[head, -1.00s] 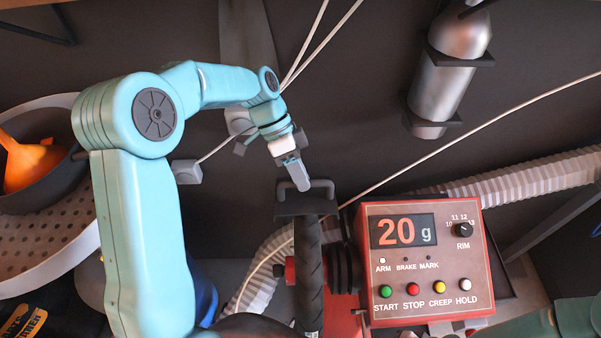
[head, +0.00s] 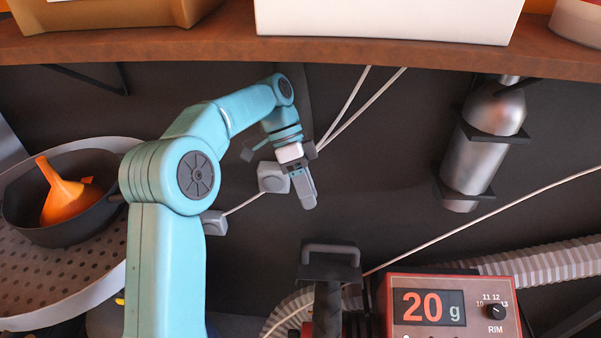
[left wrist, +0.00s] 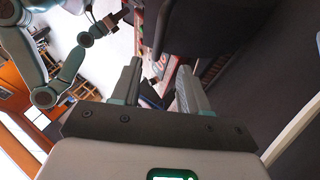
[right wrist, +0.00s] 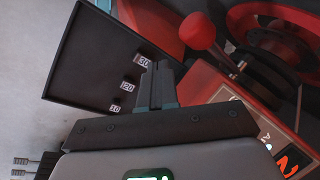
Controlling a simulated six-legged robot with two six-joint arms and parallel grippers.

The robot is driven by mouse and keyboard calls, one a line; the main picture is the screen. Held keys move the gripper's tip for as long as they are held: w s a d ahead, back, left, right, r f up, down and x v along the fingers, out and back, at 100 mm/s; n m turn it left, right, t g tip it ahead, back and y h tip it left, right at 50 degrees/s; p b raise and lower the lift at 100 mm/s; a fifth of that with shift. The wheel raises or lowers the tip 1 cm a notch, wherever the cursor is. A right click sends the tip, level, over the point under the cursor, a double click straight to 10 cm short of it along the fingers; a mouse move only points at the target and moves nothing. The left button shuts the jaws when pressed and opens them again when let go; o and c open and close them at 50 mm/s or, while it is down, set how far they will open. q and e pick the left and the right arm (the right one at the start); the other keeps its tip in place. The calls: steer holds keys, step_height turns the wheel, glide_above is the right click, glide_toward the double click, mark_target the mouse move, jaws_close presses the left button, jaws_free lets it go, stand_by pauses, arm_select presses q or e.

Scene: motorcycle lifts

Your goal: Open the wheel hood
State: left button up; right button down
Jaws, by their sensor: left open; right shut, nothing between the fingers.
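The wheel hood is a small black cover (head: 330,270) with a grey bar handle on top, over the dark tyre at the bottom middle of the head view. My left gripper (head: 306,200) hangs above and slightly left of the handle, apart from it. In the left wrist view its two fingers (left wrist: 158,75) are spread with nothing between them. A dark shape beyond the fingers there may be the hood. My right gripper (right wrist: 157,75) shows only in its wrist view, fingers together and empty, near a black panel (right wrist: 95,60) and the red machine.
The red balancer console (head: 455,305) reading 20 g stands right of the hood. A red-knobbed lever (right wrist: 202,30) is close to my right gripper. A wooden shelf (head: 200,48) spans the top, and a silver cylinder (head: 482,145) hangs on the wall. A bowl with an orange funnel (head: 68,195) is at left.

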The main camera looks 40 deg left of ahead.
arm_select(q)
steer(key=shift+p+v, duration=0.3)
steer(key=shift+v, duration=1.95)
steer(key=shift+f, duration=0.1)
